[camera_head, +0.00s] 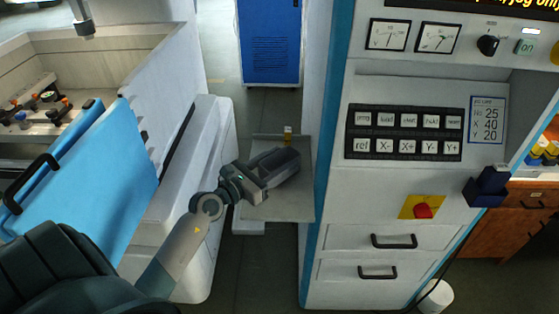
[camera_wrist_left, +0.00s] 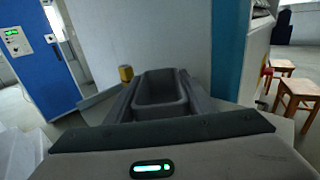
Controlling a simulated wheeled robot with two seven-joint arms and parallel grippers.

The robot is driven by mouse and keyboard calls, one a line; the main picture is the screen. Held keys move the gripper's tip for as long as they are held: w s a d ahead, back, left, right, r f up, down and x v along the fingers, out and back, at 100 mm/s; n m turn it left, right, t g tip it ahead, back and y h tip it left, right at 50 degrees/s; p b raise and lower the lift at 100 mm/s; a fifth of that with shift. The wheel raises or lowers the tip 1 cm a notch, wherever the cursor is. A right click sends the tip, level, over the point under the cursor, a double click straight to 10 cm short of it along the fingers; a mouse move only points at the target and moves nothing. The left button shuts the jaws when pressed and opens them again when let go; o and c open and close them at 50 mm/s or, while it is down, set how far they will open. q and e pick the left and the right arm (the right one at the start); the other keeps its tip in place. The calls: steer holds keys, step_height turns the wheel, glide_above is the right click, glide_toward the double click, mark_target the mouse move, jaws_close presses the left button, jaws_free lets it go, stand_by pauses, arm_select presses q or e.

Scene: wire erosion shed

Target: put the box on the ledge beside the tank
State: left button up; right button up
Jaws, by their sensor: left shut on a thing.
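My left gripper (camera_head: 272,172) reaches in from the lower left and is shut on a dark grey open-topped box (camera_head: 284,161). In the left wrist view the box (camera_wrist_left: 161,93) sits upright between the two fingers, its hollow facing up and empty. The pale grey ledge (camera_head: 265,208) lies under the gripper and box, between the tank (camera_head: 180,165) and the control cabinet. I cannot tell whether the box touches the ledge or hangs just above it. My right gripper is not in view.
The control cabinet (camera_head: 385,200) bounds the ledge on the right. The tank's blue door (camera_head: 105,150) is at left. Bare ledge shows in front of the box.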

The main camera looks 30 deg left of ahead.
mark_target(263, 171)
arm_select(q)
steer(key=shift+f, duration=0.1)
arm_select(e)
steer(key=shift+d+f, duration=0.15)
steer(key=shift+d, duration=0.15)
arm_select(q)
steer(key=o, duration=1.1)
steer(key=shift+o, duration=0.2)
steer(key=shift+s+a, duration=0.15)
steer(key=shift+s, duration=0.3)
steer(key=b+v, duration=0.3)
steer(key=v, duration=0.6)
steer(key=shift+s+a, duration=0.1)
steer(key=shift+s, duration=0.25)
steer(key=shift+s+a+b, duration=0.1)
steer(key=shift+s+b, duration=0.25)
steer(key=shift+s, duration=0.3)
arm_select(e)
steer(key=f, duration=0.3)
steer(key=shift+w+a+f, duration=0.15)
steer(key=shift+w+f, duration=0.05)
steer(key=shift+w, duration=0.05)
arm_select(q)
steer(key=shift+o, duration=0.4)
